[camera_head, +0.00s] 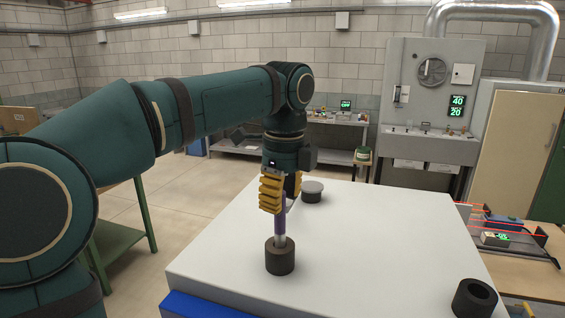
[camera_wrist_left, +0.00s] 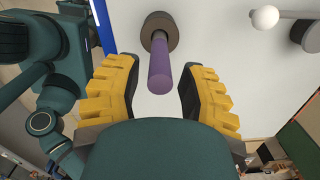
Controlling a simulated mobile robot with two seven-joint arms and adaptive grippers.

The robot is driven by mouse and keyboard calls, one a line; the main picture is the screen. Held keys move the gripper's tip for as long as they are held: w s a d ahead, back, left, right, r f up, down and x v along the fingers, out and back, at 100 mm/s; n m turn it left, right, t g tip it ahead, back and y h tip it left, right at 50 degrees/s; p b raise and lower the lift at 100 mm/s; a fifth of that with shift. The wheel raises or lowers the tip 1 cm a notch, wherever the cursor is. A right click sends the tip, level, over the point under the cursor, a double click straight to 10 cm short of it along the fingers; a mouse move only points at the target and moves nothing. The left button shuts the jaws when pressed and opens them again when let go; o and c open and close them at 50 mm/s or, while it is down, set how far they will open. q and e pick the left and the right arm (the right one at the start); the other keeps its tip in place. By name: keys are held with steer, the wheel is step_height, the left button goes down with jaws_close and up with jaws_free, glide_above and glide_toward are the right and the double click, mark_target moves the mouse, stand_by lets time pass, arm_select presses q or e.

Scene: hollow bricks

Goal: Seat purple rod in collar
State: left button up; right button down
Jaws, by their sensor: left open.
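The purple rod (camera_head: 281,222) stands upright with its grey lower end in the opening of a dark round collar (camera_head: 280,260) on the white table. How deep it sits is hidden by the collar wall. In the left wrist view the purple rod (camera_wrist_left: 160,72) points toward the camera from the dark collar (camera_wrist_left: 170,32). My left gripper (camera_head: 282,196) is open above the collar. Its yellow fingers (camera_wrist_left: 157,68) are on both sides of the rod, with a gap visible on each side. My right gripper is not in view.
A second dark hollow collar (camera_head: 475,298) is at the table's lower right. A dark round piece with a pale grey top (camera_head: 313,187) stands behind the gripper. The white tabletop (camera_head: 385,240) is bare between them. A side bench with small devices (camera_head: 503,222) is beyond the right edge.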

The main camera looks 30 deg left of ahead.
arm_select(q)
steer(key=r, duration=0.4)
steer(key=r+p, duration=0.1)
steer(key=r, duration=0.2)
steer(key=shift+d+r, duration=0.2)
steer(key=shift+r, duration=0.2)
